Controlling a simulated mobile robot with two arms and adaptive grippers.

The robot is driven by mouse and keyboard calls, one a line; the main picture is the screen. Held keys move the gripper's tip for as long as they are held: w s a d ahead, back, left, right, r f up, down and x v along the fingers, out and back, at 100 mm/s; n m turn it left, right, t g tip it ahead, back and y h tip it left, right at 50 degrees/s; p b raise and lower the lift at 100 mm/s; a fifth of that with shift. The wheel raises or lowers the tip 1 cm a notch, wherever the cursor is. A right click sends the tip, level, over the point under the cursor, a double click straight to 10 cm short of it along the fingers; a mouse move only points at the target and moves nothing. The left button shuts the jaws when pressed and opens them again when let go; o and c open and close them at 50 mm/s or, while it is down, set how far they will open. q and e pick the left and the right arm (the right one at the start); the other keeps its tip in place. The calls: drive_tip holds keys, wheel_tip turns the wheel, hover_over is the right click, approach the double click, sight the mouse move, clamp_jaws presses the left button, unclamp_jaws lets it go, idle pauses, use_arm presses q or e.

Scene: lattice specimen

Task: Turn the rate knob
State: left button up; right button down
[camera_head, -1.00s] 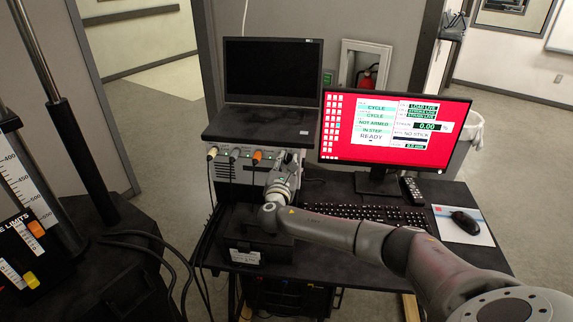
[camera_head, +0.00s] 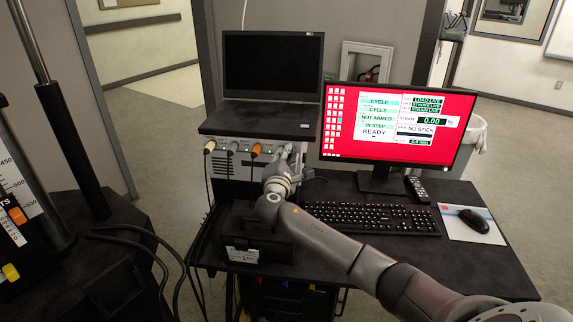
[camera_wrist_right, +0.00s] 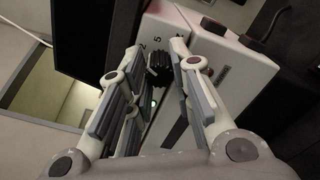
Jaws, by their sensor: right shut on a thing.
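The rate knob (camera_wrist_right: 158,60) is a black ribbed knob on the pale front of the controller box, with printed numbers beside it in the right wrist view. My right gripper (camera_wrist_right: 158,52) has its two fingers on either side of the knob, shut on it. In the head view the right gripper (camera_head: 283,165) is at the right end of the controller box (camera_head: 231,168) and hides the knob there. My left gripper is in neither view.
A laptop (camera_head: 272,65) sits on top of the box. Cables hang from the connectors on its front. A monitor (camera_head: 392,125) with a red screen, a keyboard (camera_head: 373,218) and a mouse (camera_head: 474,220) stand to the right. A dark test machine (camera_head: 75,150) is at left.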

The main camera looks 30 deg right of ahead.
drive_tip(key=shift+m+b, duration=3.2)
drive_tip(key=shift+m, duration=1)
drive_tip(key=shift+r, duration=0.1)
drive_tip(key=c, duration=1.3)
unclamp_jaws()
drive_tip(key=shift+a, duration=0.1)
drive_tip(key=v, duration=1.2)
